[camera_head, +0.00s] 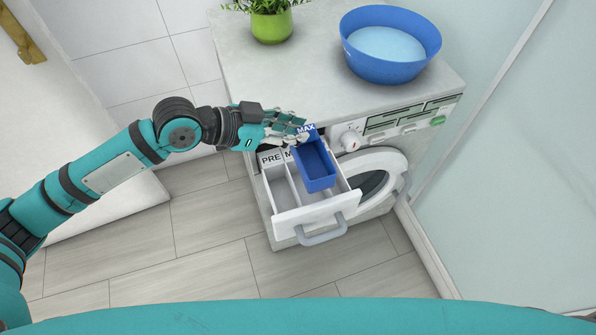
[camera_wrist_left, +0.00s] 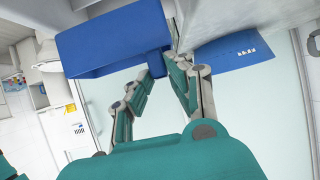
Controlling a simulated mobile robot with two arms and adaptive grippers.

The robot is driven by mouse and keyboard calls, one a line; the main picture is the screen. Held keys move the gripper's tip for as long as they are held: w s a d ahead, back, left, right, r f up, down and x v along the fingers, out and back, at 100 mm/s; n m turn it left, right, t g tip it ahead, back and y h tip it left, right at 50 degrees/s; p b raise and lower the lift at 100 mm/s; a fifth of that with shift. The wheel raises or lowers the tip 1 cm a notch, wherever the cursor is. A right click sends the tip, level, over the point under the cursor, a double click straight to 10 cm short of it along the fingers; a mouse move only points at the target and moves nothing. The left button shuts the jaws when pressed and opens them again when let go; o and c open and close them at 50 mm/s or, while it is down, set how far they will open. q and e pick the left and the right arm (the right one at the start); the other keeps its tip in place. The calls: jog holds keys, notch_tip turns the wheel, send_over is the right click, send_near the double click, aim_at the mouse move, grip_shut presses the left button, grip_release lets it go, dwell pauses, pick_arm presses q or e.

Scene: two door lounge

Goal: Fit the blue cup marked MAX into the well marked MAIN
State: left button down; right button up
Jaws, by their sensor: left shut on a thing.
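The blue cup (camera_head: 316,166) has a tab marked MAX in white. My left gripper (camera_head: 301,132) is shut on it near that tab. The cup is over the right part of the open white drawer (camera_head: 313,213); I cannot tell how far it is above or inside. The drawer shows narrow wells at left, with a PRE label behind them. The label beside it shows only an M; the cup and fingers hide the rest. In the left wrist view the cup (camera_wrist_left: 112,40) is at the fingertips. My right gripper is not in view.
On top are a blue basin (camera_head: 390,70) and a green plant pot (camera_head: 271,26). A glass panel (camera_head: 510,170) is at right. The floor in front is clear.

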aim_at(294, 155)
pick_arm(q)
notch_tip(294, 155, down, 8)
jog(key=shift+r, duration=0.1)
jog(key=shift+f, duration=2.35)
jog(key=shift+b, duration=0.35)
jog(key=c, duration=1.5)
grip_release()
